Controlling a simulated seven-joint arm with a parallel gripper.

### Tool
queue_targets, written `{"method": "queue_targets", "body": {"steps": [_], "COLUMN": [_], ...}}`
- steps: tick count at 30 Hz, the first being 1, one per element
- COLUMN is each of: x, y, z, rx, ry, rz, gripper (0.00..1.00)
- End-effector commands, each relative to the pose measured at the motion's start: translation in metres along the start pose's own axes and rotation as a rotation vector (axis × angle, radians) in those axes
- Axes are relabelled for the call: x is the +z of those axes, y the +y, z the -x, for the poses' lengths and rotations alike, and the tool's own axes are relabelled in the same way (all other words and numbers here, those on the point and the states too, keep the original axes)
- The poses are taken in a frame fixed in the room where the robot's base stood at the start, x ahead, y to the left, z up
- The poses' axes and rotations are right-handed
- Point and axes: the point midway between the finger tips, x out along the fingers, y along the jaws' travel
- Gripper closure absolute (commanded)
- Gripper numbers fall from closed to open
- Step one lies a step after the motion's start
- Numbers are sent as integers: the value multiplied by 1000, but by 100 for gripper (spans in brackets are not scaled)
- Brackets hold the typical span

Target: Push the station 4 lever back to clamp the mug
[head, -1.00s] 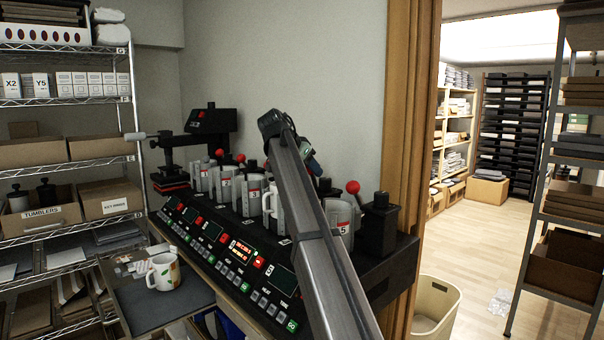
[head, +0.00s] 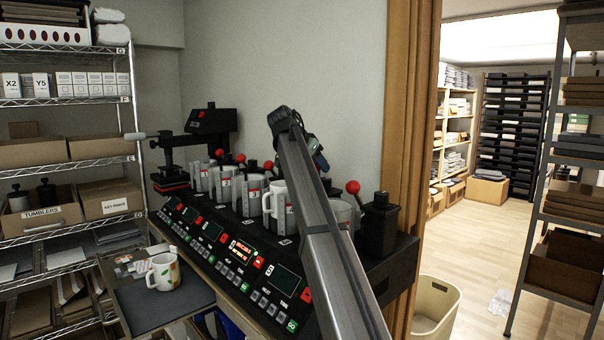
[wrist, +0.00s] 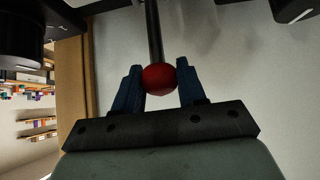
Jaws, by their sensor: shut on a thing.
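In the head view a white mug (head: 279,194) stands in the station 4 press, partly covered by my arm. My gripper (head: 318,158) is behind the upper end of my arm, above and behind the row of presses. In the wrist view my gripper (wrist: 160,88) has its two blue fingers on either side of the red ball knob (wrist: 158,78) of a lever, shut on it. The dark lever rod (wrist: 153,32) runs up from the knob in that view. The station 4 lever is hidden behind my arm in the head view.
The station 5 lever with its red knob (head: 352,187) stands just right of my arm. Other red-knobbed levers (head: 241,158) stand to the left. The black control panel (head: 195,228) runs along the front. Another mug (head: 163,272) sits on a tray. The wall is close behind.

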Motion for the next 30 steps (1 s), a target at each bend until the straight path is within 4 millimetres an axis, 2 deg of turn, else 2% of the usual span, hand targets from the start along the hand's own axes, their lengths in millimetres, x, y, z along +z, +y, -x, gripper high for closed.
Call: {"method": "queue_targets", "body": {"steps": [14, 30], "x": [-4, -22], "y": [-1, -1], "z": [-2, -20], "rx": [-2, -2], "ry": [3, 2], "rz": [0, 0], "gripper": [74, 74]}}
